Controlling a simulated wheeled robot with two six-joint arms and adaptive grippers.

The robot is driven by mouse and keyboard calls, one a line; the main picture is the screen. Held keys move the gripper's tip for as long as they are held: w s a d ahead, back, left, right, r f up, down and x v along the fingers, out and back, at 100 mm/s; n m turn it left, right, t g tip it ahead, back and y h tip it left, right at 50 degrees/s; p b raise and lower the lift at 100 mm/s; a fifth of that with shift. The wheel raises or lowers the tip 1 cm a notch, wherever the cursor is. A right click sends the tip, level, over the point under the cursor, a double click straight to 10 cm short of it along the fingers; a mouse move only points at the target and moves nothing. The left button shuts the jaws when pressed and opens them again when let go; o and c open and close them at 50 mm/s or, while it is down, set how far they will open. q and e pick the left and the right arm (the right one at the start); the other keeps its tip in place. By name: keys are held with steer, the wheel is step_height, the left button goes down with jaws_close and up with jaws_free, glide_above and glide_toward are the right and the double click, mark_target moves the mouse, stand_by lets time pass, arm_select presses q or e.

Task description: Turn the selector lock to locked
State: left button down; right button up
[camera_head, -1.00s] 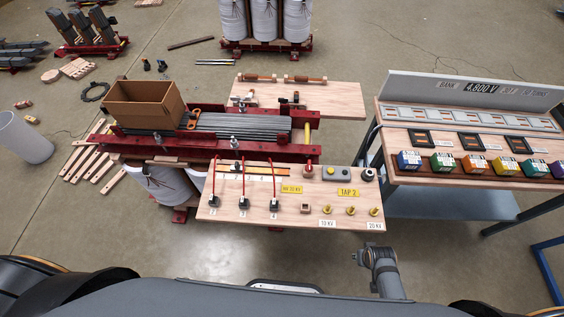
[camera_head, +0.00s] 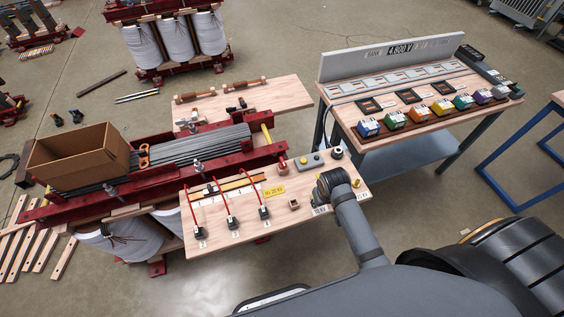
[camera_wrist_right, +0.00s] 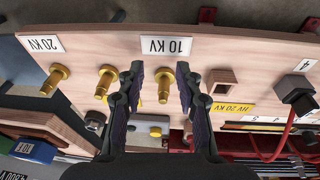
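My right gripper (camera_head: 333,185) is over the right part of the wooden panel (camera_head: 235,220). In the right wrist view its two fingers (camera_wrist_right: 157,78) are open, with a brass peg (camera_wrist_right: 165,86) showing between them below the "10 KV" label (camera_wrist_right: 166,46). I cannot tell whether they touch it. A dark round knob (camera_head: 337,153), possibly the selector lock, sits at the panel's far right corner; it also shows in the right wrist view (camera_wrist_right: 95,121). Its setting is too small to read. A grey box with a yellow button (camera_head: 310,160) is beside it. My left gripper is not in view.
Two more brass pegs (camera_wrist_right: 103,84) stand toward the "20 KV" label (camera_wrist_right: 42,43). A wooden socket (camera_head: 294,203) and black clamps with red cables (camera_head: 232,222) are on the panel. A table with coloured blocks (camera_head: 368,127) stands to the right.

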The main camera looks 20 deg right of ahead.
steer(key=w+r, duration=0.1)
steer(key=w, duration=0.1)
steer(key=w+a+r, duration=0.1)
steer(key=w, duration=0.1)
steer(key=w+a+r+b, duration=0.1)
steer(key=w+r, duration=0.1)
steer(key=shift+w, duration=0.1)
steer(key=g, duration=0.2)
glide_toward(283, 161)
steer(key=shift+d+f+y, duration=0.1)
steer(key=shift+d+y, duration=0.3)
step_height(283, 161, down, 10)
steer(key=shift+w+a+r+b, duration=0.1)
steer(key=shift+w+a+b, duration=0.05)
steer(key=shift+b, duration=0.2)
jaws_close()
